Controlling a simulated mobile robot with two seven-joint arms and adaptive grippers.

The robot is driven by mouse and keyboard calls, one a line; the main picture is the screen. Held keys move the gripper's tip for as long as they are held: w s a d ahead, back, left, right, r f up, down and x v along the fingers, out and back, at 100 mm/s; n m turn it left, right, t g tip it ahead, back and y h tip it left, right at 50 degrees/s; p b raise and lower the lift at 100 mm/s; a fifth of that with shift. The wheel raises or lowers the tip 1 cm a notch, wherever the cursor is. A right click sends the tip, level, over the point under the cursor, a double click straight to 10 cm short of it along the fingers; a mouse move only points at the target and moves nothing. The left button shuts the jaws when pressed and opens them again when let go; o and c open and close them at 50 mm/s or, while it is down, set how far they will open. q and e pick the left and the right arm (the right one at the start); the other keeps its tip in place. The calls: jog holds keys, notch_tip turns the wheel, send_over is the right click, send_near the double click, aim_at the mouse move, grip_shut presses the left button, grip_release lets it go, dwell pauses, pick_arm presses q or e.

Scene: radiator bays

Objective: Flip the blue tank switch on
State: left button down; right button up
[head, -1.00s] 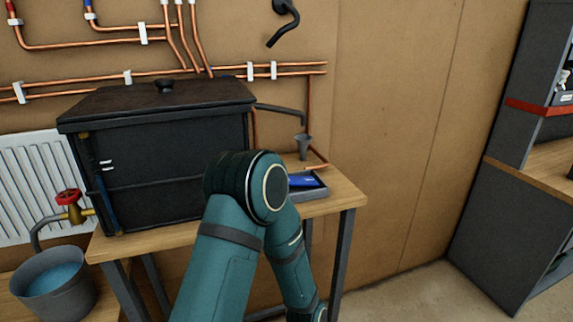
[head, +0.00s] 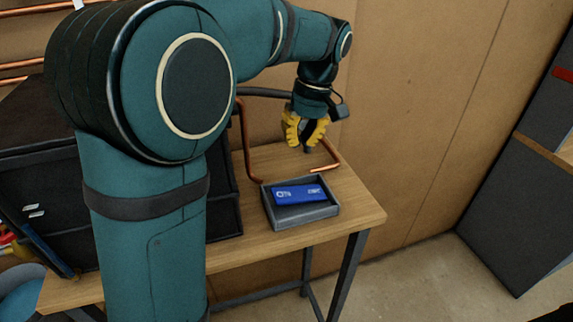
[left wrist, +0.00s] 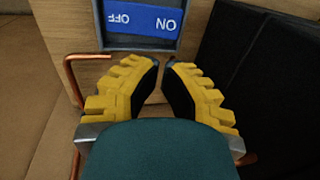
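The blue switch (head: 299,193) is a rocker marked ON at its left end and OFF at its right end in the head view. It sits in a grey open housing (head: 300,214) on the wooden table. In the left wrist view the blue switch (left wrist: 140,19) shows at the top, its lettering upside down. I cannot tell which end is pressed down. My left gripper (head: 307,148) has yellow fingers and points down, behind the housing and apart from it. In the left wrist view the left gripper's tips (left wrist: 162,64) are nearly together, with nothing between them. My right gripper is not in view.
A copper pipe (head: 246,147) bends close to my left gripper and behind the housing. The black tank (head: 222,188) stands left of the housing, partly hidden by my arm. The table top (head: 352,195) is clear right of the housing.

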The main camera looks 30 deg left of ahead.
aim_at(280, 192)
pick_arm(q)
jog(key=b+x, duration=0.1)
jog(key=x, duration=0.5)
jog(key=b+x, duration=0.1)
jog(key=x, duration=0.6)
jog(key=shift+s+a, duration=0.15)
jog(key=shift+a, duration=0.1)
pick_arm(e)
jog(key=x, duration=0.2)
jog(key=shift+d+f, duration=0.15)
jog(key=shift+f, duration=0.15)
pick_arm(q)
jog(key=shift+r, duration=0.1)
jog(key=f+p, duration=0.1)
jog(key=p, duration=0.2)
jog(key=shift+s+a, duration=0.3)
jog(key=shift+s, duration=0.1)
jog(key=shift+s+f+p, duration=0.15)
jog(key=shift+f+p, duration=0.1)
jog(key=shift+p, duration=0.25)
jog(key=shift+f, duration=0.15)
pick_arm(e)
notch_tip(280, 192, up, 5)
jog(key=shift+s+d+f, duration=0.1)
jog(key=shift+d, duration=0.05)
pick_arm(q)
jog(key=shift+s, duration=0.1)
